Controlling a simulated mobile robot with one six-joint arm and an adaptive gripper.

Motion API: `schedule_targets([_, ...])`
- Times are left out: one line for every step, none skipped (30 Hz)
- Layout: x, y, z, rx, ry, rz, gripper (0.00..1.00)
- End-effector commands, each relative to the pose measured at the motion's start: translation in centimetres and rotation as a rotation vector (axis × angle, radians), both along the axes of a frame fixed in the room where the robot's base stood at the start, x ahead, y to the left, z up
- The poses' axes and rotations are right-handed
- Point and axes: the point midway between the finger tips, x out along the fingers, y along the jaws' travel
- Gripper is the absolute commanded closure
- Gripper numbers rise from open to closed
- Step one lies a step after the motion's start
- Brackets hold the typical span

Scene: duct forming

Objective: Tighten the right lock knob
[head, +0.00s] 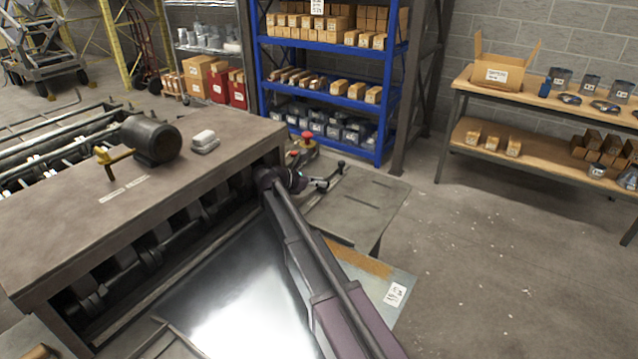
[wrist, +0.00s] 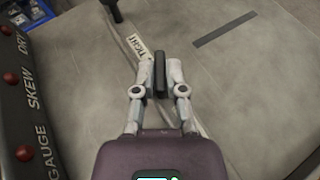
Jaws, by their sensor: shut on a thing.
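In the wrist view, my gripper (wrist: 159,82) is shut on a slim dark upright piece, the lock knob (wrist: 159,68), which stands between its two fingertips. A small white label (wrist: 138,46) that seems to read "TIGHT" lies on the grey plate just beyond the fingers. In the head view, my gripper (head: 320,184) is at the right end of the machine, over the grey side plate. The knob in its fingers cannot be made out clearly there.
A second dark post (wrist: 112,10) stands farther up in the wrist view. A dark panel (wrist: 30,100) with red buttons marked GAUGE, SKEW and DRY borders the left. The machine (head: 150,190) with its motor (head: 151,140) lies left in the head view. Floor at right is clear.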

Motion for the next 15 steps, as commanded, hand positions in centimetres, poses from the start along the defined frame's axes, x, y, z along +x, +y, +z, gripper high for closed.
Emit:
schedule_targets([-0.08,-0.06,-0.06,0.002,0.002,-0.002,1.0])
schedule_targets([-0.1,-0.06,-0.07,0.002,0.002,-0.002,1.0])
schedule_targets([-0.09,-0.07,-0.07,0.002,0.002,-0.002,0.81])
schedule_targets([-0.09,-0.07,-0.07,0.002,0.002,-0.002,0.73])
schedule_targets([-0.09,-0.06,-0.06,0.002,0.002,-0.002,0.64])
schedule_targets([-0.08,-0.06,-0.06,0.002,0.001,-0.001,0.52])
schedule_targets([-0.08,-0.06,-0.06,0.002,0.001,-0.001,0.5])
schedule_targets([-0.08,-0.05,-0.05,0.002,0.001,-0.001,0.5])
schedule_targets([-0.07,-0.04,-0.05,0.002,0.001,-0.001,0.5])
schedule_targets([-0.07,-0.04,-0.05,0.002,0.001,-0.001,0.5])
schedule_targets([-0.06,-0.04,-0.04,0.001,0.001,-0.001,0.5])
schedule_targets([-0.05,-0.04,-0.04,0.001,0.0,0.0,0.5])
schedule_targets([-0.05,-0.03,-0.04,0.001,0.0,0.0,0.5])
schedule_targets([-0.04,-0.03,-0.04,0.001,0.0,0.0,0.5])
schedule_targets([-0.04,-0.03,-0.03,0.001,0.001,0.0,0.5])
